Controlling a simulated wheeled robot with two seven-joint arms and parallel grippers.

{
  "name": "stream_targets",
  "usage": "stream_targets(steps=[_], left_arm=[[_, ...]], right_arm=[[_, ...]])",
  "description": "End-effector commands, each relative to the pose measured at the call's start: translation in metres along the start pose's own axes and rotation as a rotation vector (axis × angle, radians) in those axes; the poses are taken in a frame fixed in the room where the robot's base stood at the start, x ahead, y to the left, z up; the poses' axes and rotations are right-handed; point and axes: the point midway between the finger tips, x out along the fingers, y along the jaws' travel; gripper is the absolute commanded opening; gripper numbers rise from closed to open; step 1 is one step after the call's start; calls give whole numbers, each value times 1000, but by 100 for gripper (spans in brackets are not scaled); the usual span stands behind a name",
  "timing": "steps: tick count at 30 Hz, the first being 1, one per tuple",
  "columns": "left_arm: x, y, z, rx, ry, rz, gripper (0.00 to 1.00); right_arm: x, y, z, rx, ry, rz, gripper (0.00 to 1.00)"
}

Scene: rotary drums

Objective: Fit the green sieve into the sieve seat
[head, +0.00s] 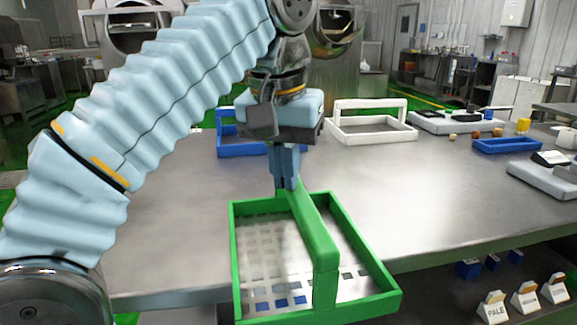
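The green sieve (237,255) is a rectangular frame with a perforated bottom and a raised green handle (318,240) running from front to back. It is at the front middle of the head view and reaches out past the table's front edge. My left gripper (287,183) points down with its fingers closed at the far end of the handle, and the sieve appears to hang from it. The fingers hide that end of the handle. My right gripper is not in view. I cannot make out which thing is the sieve seat.
A blue sieve (230,148) and a white sieve (372,133) sit at the back of the metal table (430,195). A blue tray (505,146) and scale-like devices (455,122) are at the right. Labelled scoop-like items (493,308) are below the table. The table's middle right is clear.

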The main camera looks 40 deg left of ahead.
Motion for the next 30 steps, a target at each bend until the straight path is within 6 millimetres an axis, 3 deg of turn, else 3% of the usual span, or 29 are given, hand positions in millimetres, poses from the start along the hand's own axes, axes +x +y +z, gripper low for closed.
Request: stream_targets(steps=[4,12,19,24,30], left_arm=[[-8,-1,0,3,-31,-11,0],[-7,-3,-2,6,-31,-11,0],[-16,-3,54,6,-24,-10,0],[-28,-4,89,0,-25,-12,0],[-30,-4,108,2,-26,-10,0]], right_arm=[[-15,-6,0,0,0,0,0],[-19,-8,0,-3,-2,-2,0],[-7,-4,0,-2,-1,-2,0],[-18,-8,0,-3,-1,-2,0],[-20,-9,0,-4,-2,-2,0]])
